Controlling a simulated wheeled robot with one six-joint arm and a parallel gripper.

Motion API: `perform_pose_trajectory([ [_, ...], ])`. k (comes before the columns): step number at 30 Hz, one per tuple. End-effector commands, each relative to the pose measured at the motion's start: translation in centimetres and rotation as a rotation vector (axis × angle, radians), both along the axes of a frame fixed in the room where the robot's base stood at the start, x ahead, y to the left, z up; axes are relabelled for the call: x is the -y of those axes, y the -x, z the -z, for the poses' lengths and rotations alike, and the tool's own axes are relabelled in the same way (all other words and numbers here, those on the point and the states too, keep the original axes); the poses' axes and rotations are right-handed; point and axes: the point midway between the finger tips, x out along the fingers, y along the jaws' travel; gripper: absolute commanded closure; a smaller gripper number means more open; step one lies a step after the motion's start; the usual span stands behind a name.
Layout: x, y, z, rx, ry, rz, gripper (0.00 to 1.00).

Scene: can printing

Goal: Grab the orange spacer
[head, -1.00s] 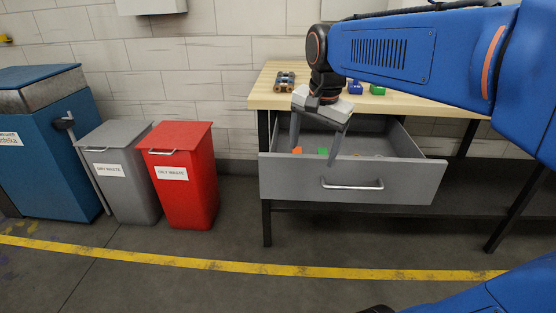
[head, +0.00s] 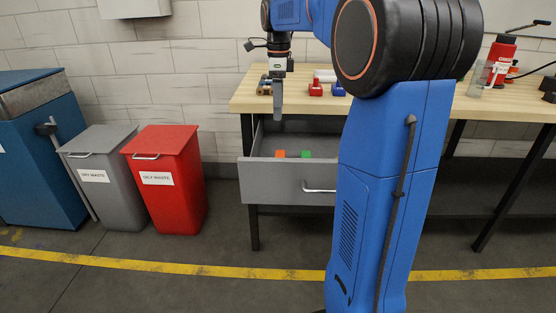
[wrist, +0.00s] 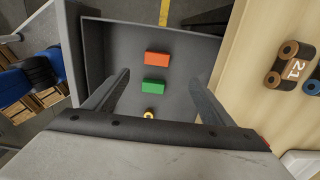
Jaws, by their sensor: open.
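The orange spacer (wrist: 157,59) is a small block lying on the floor of the open grey drawer (wrist: 100,50). In the head view the orange spacer (head: 281,153) shows inside the drawer (head: 262,185), near its left end. A green block (wrist: 153,87) lies beside it, a short gap apart; in the head view it is the green piece (head: 305,154). My gripper (wrist: 158,82) is open and empty above the drawer, with both blocks showing between its fingers. In the head view my gripper (head: 278,112) points down over the drawer, apart from the spacer.
A yellow ring (wrist: 148,114) lies in the drawer. Red (head: 168,180) and grey (head: 105,185) waste bins stand left. My arm hides the drawer's right side.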

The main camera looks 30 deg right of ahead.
Motion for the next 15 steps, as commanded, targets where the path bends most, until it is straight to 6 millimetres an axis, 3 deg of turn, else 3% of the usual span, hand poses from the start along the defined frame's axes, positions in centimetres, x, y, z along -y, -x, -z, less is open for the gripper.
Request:
perform_pose_trajectory([
  [15,-0.1,0.2,8.9,-0.002,-0.001,-0.003,0.23],
])
